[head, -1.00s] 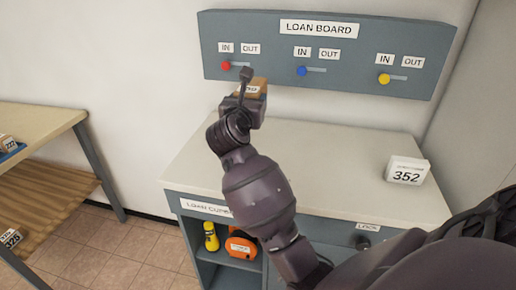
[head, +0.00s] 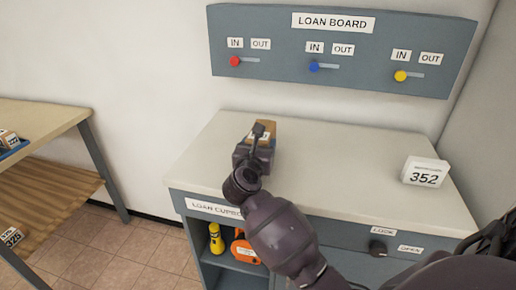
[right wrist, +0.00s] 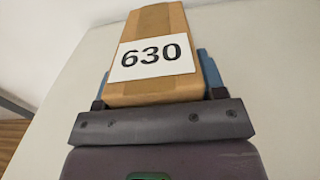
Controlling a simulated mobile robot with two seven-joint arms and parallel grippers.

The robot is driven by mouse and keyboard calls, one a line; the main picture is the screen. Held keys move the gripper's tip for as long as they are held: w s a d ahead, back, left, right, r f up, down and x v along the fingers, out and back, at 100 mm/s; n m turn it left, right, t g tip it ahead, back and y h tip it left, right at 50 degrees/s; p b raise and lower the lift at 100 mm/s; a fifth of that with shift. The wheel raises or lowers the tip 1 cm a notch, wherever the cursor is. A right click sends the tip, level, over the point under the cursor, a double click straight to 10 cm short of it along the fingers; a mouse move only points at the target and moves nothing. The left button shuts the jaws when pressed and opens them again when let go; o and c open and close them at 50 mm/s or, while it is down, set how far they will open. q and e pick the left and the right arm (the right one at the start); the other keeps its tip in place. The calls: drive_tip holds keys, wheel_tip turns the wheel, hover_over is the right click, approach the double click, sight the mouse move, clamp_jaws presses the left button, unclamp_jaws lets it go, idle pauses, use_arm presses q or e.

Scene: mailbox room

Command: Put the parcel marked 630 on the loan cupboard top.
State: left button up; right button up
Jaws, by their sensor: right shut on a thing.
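The parcel marked 630 (right wrist: 152,55) is a brown box with a white label, filling the middle of the right wrist view. It also shows in the head view (head: 263,129), partly hidden by my gripper. My right gripper (head: 259,143) is shut on it, over the left part of the loan cupboard top (head: 335,160). The top is a pale slab on a grey-blue cupboard. I cannot tell whether the parcel touches the top. My left gripper is not in view.
A white 352 box (head: 425,171) stands on the right of the top. The loan board (head: 340,50) is on the wall behind. A yellow torch (head: 216,238) and an orange item (head: 243,249) sit on the shelf below. A wooden table (head: 35,125) is at left.

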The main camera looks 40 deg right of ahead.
drive_tip(key=shift+f, duration=0.35)
drive_tip(key=o, duration=1.2)
drive_tip(key=shift+s+a+r, duration=0.1)
drive_tip(key=shift+a+r, duration=0.05)
drive_tip(key=shift+r, duration=0.05)
drive_tip(key=v, duration=1.1)
drive_tip(key=shift+s+a, duration=0.2)
drive_tip(key=shift+s, duration=0.05)
